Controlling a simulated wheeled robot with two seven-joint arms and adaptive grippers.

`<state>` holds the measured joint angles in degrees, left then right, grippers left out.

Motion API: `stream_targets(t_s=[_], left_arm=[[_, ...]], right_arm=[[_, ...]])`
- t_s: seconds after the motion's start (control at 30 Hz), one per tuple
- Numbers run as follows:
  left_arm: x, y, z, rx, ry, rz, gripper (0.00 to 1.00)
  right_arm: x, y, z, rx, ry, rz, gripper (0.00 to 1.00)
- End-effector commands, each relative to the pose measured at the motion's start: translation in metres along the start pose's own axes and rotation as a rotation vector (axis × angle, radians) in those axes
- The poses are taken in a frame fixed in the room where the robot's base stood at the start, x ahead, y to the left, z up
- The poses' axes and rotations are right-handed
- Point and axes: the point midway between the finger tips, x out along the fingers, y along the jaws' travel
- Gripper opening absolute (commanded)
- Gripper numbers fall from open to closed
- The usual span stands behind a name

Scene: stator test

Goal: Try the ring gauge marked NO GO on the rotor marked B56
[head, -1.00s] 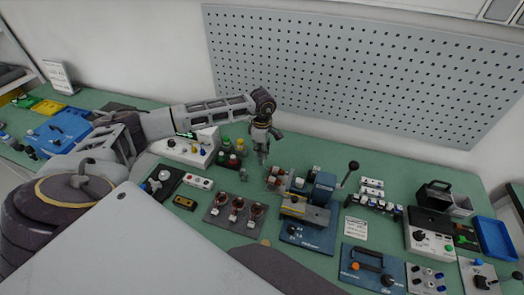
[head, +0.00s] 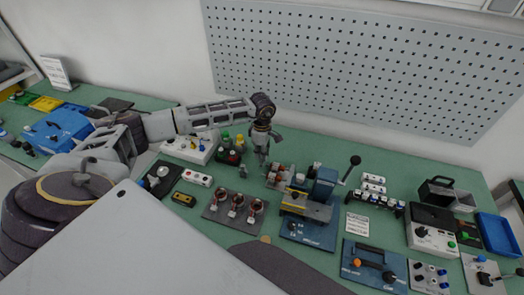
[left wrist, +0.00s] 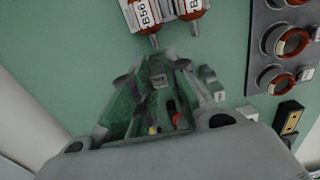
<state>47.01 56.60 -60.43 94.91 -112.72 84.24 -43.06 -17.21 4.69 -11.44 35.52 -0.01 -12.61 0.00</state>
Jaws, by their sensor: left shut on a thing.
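The rotor marked B56 (left wrist: 144,14) shows at the top of the left wrist view, its white label toward me and its shaft pointing down. A second rotor (left wrist: 190,9) lies right beside it. In the head view the rotors sit in a small cluster (head: 279,176) left of the blue press. My left gripper (head: 263,163) points down just left of that cluster. In the left wrist view its fingers (left wrist: 158,80) are shut on a small grey thing, apparently a ring gauge; its marking cannot be read. A small grey piece (head: 243,171) stands on the table nearby. My right gripper is out of view.
A plate with several copper-wound rings (head: 212,210) lies in front of the gripper. The blue press (head: 322,188) stands to the right. A pegboard (head: 350,70) rises behind.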

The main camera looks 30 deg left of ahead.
Motion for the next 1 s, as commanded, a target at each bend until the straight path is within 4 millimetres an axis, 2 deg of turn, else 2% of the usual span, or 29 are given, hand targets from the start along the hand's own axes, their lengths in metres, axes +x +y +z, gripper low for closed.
stream_targets(t_s=[0.1,0.33,1.0], left_arm=[[0.010,0.000,0.000,0.000,0.001,-0.001,0.00],[0.021,0.000,-0.001,-0.001,0.001,0.000,0.00],[0.022,0.000,0.001,-0.001,0.000,0.000,0.00]], right_arm=[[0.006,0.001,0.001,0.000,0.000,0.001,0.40],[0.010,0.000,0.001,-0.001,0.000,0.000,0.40],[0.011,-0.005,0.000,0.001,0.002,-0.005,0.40]])
